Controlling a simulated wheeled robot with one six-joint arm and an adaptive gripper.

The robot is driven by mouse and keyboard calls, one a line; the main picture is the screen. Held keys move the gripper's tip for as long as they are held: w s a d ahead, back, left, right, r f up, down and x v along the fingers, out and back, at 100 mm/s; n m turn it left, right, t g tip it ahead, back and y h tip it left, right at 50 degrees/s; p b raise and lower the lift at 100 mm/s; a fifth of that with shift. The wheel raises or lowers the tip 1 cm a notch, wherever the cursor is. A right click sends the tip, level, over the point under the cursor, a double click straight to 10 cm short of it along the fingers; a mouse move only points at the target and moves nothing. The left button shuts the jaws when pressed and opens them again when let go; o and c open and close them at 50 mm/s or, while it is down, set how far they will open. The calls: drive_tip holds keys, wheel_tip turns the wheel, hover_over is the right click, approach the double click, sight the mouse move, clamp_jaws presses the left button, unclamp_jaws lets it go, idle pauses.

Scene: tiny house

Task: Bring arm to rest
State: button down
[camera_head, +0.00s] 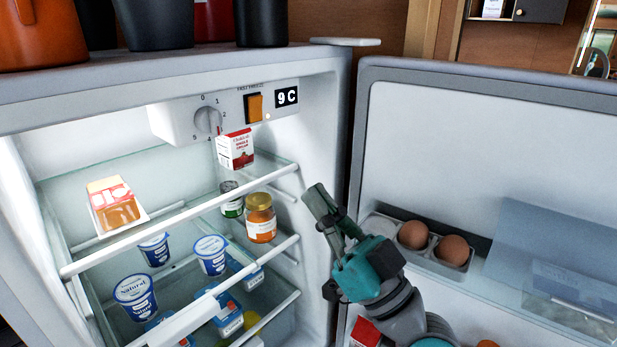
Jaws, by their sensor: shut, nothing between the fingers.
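My gripper (322,204) is in the middle right of the view, in front of the open fridge, between its shelves and its open door. The fingers point up and to the left. They are together and hold nothing. The teal and grey wrist of my arm (368,268) runs down to the bottom edge of the view. The gripper appears just right of the front ends of the shelf rails; whether it touches anything cannot be told.
The fridge door (430,140) stands open at right, with eggs (413,235) in its rack. Glass shelves at left hold a jar (260,217), a red and white carton (236,150), a packet (115,205) and yogurt cups (135,295). Dark pots (152,25) stand on top.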

drive_tip(key=shift+s+d+f, duration=0.25)
drive_tip(key=shift+f, duration=0.15)
drive_tip(key=s+d+f+m+t+h, duration=0.1)
drive_tip(key=s+d+f+m+h, duration=0.3)
drive_tip(key=f, duration=0.6)
drive_tip(key=s+d+f+m+t+h, duration=0.1)
drive_tip(key=d+f+m+h, duration=0.25)
drive_tip(key=f+h, duration=0.45)
drive_tip(key=s+d+f+m+t+h, duration=0.1)
drive_tip(key=s+d+f+m+h, duration=0.3)
drive_tip(key=f, duration=0.8)
drive_tip(key=s+d+f+g+h, duration=0.2)
drive_tip(key=s+d+f, duration=0.2)
drive_tip(key=s, duration=0.9)
drive_tip(key=s+d+f+n+g+h, duration=0.1)
drive_tip(key=s+d+f, duration=0.3)
drive_tip(key=s, duration=0.9)
drive_tip(key=shift+s+f+g+h, duration=0.35)
drive_tip(key=shift+f+g+h, duration=0.15)
drive_tip(key=shift+f+h, duration=0.15)
